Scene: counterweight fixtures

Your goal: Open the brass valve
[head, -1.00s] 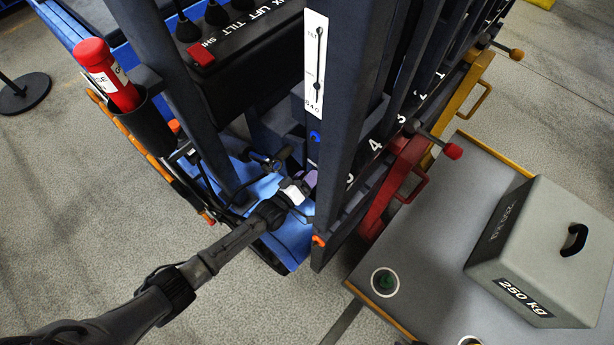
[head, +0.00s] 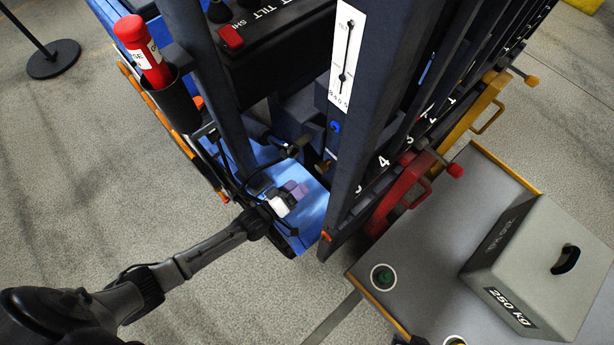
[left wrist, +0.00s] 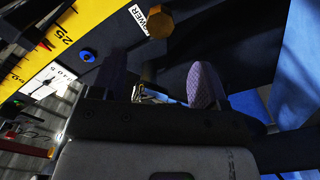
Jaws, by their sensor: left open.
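The brass valve (left wrist: 158,23) shows in the left wrist view as a faceted brass knob on a dark face, next to a white label partly reading "OWER". In the head view the brass valve (head: 322,166) is a small spot beside the dark upright. My left gripper (head: 288,197) is low beside that upright, short of the valve and apart from it. In the left wrist view my left gripper (left wrist: 160,78) has its two purple-padded fingers spread, with nothing between them. The valve lies beyond the gap between the fingertips. My right gripper is not in view.
A blue knob (head: 335,127) sits above the valve on the upright. A red lever (head: 405,190) and a yellow one (head: 470,120) stand to the right. A grey 250 kg weight (head: 535,265) rests on a platform. A red cylinder (head: 143,50) stands in a holder at left.

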